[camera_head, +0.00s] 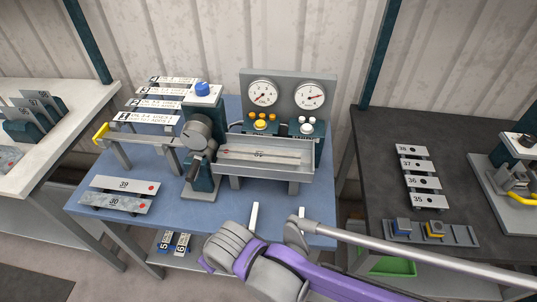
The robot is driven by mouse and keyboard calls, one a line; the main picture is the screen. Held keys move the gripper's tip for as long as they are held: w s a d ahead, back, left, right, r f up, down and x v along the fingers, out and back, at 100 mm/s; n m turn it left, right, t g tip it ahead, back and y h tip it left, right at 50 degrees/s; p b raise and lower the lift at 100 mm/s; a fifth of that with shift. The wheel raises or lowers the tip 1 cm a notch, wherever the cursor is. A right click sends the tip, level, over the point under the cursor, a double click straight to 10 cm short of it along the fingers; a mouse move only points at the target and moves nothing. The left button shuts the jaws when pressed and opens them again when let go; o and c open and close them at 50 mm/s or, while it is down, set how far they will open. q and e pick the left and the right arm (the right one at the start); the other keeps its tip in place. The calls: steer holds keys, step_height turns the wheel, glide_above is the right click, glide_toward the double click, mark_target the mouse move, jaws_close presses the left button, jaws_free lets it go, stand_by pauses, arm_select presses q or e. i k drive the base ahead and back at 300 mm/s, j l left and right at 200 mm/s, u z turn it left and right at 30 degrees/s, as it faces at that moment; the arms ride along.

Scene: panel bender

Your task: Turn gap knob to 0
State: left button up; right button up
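The panel bender stands on a blue table (170,177). A blue knob (203,89) sits on a pale plate on top of its left column. A grey round dial (196,134) is on the column's front, with a dark handle below it. I cannot tell from labels which of these is the gap knob, and no setting is readable on either. My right gripper (278,208) is open and empty over the table's front edge, well in front of the bender and apart from the knob and dial. My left gripper is not in view.
Two gauges (286,95) stand behind yellow and white buttons. A tray (265,169) holds a strip marked 40 or similar. Plates marked 39 and 30 (118,203) lie front left. A dark table (380,150) with numbered plates stands right, a white one (75,108) left.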

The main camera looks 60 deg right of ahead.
mark_target(202, 89)
steer(key=z, duration=1.45)
